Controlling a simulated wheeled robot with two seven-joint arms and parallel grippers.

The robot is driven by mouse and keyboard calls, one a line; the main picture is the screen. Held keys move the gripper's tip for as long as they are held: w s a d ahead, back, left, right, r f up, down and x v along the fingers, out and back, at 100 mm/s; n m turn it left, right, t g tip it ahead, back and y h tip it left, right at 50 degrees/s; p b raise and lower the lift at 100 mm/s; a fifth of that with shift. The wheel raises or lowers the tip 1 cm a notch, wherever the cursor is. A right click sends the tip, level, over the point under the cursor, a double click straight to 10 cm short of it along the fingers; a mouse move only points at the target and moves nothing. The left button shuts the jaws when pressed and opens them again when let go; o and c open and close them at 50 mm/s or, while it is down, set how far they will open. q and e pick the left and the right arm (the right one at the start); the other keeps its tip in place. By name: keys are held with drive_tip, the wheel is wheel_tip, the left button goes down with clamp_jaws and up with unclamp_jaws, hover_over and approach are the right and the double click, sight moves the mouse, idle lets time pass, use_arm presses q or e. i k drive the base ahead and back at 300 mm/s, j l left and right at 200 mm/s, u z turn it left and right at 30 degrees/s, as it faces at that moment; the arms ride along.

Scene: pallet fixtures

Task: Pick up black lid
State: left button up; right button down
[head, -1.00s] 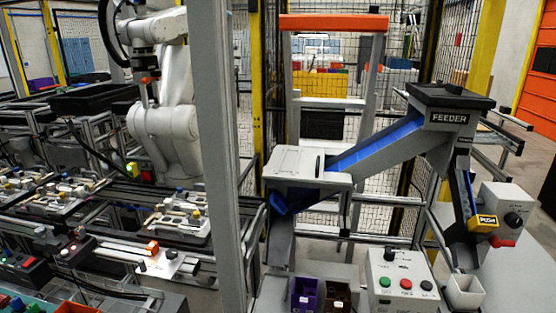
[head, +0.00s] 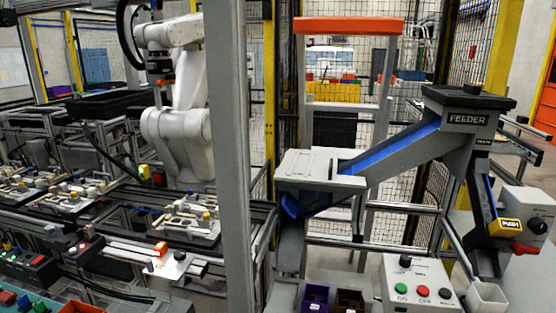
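A blue-lined chute (head: 392,147) slopes from the feeder to a grey box (head: 320,168). A control box (head: 415,285) with buttons, a purple bin (head: 316,298) and a brown bin (head: 350,300) stand below. A grey post (head: 230,150) and a white robot arm (head: 178,140) stand left.

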sight(470, 95)
drive_tip(key=i+l+z, duration=0.15)
drive_tip(key=z, duration=0.3)
drive_tip(key=i+l+z, duration=0.25)
drive_tip(key=z, duration=0.25)
drive_tip(key=l, duration=0.1)
